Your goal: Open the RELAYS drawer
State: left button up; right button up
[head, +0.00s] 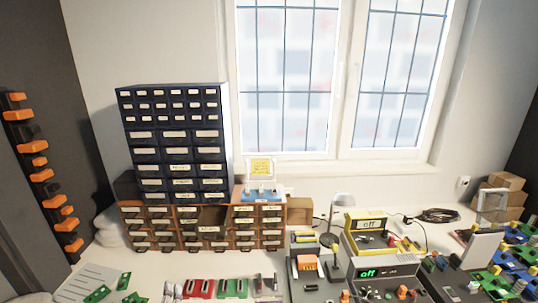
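A dark blue drawer cabinet (172,145) stands on the back of the worktop, left of the window. It has small labelled drawers on top and wider labelled ones below. Under it is a lower brown-orange drawer unit (258,233) with several white-labelled drawers. The label lettering is too small to read, so I cannot tell which drawer is RELAYS. Neither of my grippers is in view.
Red (199,288) and green (233,287) holders lie in front of the drawers. A grey device with a green display (370,273) and a lamp (342,199) stand to the right. Green boards (97,294) lie at front left. A worktop strip before the drawers looks clear.

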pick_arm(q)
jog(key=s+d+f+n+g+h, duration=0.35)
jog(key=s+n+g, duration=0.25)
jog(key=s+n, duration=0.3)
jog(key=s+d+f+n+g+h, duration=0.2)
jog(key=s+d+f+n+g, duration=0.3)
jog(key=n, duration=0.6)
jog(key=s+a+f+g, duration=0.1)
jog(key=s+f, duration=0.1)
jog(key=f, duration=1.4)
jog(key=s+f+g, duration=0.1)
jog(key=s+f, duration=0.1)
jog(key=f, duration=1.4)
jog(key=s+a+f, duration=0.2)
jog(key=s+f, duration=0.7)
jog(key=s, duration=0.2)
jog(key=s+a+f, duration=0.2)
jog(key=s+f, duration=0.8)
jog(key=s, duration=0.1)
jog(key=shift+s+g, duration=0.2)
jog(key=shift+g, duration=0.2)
